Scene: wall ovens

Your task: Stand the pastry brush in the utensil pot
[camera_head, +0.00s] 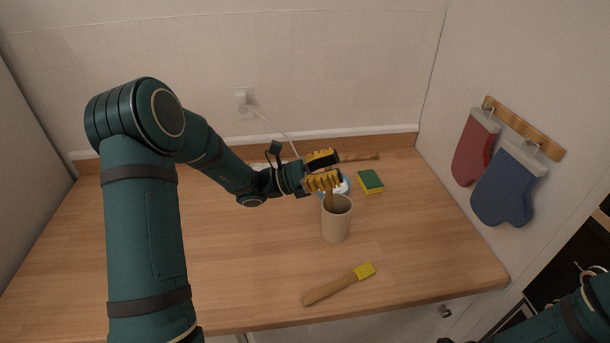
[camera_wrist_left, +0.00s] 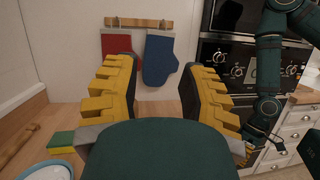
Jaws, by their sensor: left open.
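The pastry brush (camera_head: 337,286), with a wooden handle and yellow head, lies flat near the counter's front edge. The beige utensil pot (camera_head: 335,222) stands upright behind it. My left gripper (camera_head: 332,170), with yellow-padded fingers, is open above and just behind the pot, apart from the brush. A narrow brown piece shows between its lower finger and the pot's rim; I cannot tell whether it stands in the pot. In the left wrist view the open fingers (camera_wrist_left: 156,90) have nothing between them. My right gripper (camera_wrist_left: 262,118) hangs at the right there, its jaws unclear.
A green and yellow sponge (camera_head: 370,182) and a partly hidden white-and-blue dish (camera_head: 344,187) sit behind the pot. A wooden stick (camera_head: 362,156) lies farther back. Red (camera_head: 474,148) and blue (camera_head: 507,186) mitts hang at the right. The counter right of the brush is clear.

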